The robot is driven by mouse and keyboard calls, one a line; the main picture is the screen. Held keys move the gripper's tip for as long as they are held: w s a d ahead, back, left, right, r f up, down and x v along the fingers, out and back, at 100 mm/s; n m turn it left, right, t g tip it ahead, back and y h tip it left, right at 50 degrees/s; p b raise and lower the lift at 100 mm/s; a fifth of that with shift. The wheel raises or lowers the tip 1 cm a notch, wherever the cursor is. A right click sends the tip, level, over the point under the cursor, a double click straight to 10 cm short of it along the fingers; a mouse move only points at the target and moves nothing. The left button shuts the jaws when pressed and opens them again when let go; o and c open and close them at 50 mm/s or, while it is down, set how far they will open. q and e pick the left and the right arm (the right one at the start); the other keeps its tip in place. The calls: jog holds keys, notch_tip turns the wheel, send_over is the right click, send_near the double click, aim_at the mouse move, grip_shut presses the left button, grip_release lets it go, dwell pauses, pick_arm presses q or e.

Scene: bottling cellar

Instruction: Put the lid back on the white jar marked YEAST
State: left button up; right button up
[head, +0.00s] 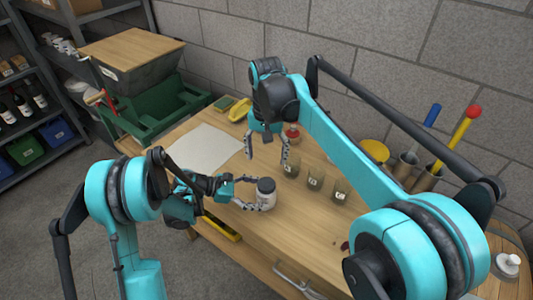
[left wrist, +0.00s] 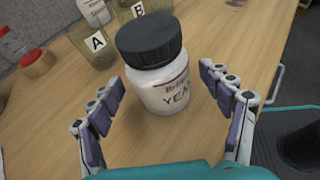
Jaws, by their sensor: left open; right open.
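The white YEAST jar (head: 265,201) stands upright on the wooden table and also shows in the left wrist view (left wrist: 168,92). A dark ribbed lid (left wrist: 150,38) sits on its mouth and looks level; it shows in the head view too (head: 266,185). I cannot tell whether it is screwed tight. My left gripper (head: 249,193) is open, with its fingers on either side of the jar; the left wrist view shows gaps between them and the jar. My right gripper (head: 267,149) is open and empty above the table, farther back.
Several labelled glasses, including glass A (head: 291,168) and glass B (head: 314,180), stand behind the jar. A red-topped container (head: 293,133) is near my right gripper. A pale sheet (head: 205,148) lies at left. Canisters with tools (head: 407,164) stand at the right, by the wall.

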pick_arm(q)
jog(key=v, duration=0.9)
jog(key=shift+a+r, duration=0.2)
jog(key=shift+a, duration=0.15)
